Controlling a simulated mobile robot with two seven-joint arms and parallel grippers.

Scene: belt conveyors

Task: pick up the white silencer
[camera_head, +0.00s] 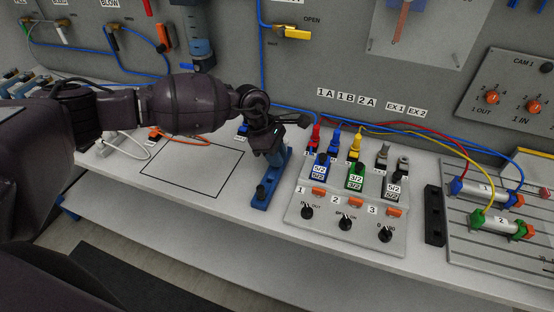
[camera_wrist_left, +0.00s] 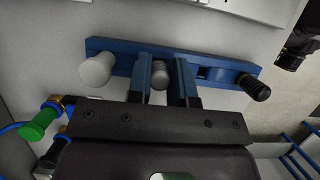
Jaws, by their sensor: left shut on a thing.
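My left gripper (camera_head: 274,146) reaches down over the blue holder (camera_head: 280,174) in the head view. In the left wrist view the holder (camera_wrist_left: 222,77) lies across the picture and my left gripper (camera_wrist_left: 161,78) is closed around its middle. The white silencer (camera_wrist_left: 160,70), greyish in the shade, stands between the two fingers. A larger-looking pale cylinder (camera_wrist_left: 94,71) stands at the holder's left end in that view. A black piece (camera_wrist_left: 255,88) stands at the right end, and it also shows in the head view (camera_head: 261,192). The arm hides the holder's far end in the head view.
A valve panel (camera_head: 340,222) with coloured fittings and hoses stands close right of the holder. A cylinder board (camera_head: 490,250) lies further right. The outlined square (camera_head: 190,170) on the bench left of the holder is clear. The bench front edge is close to the holder.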

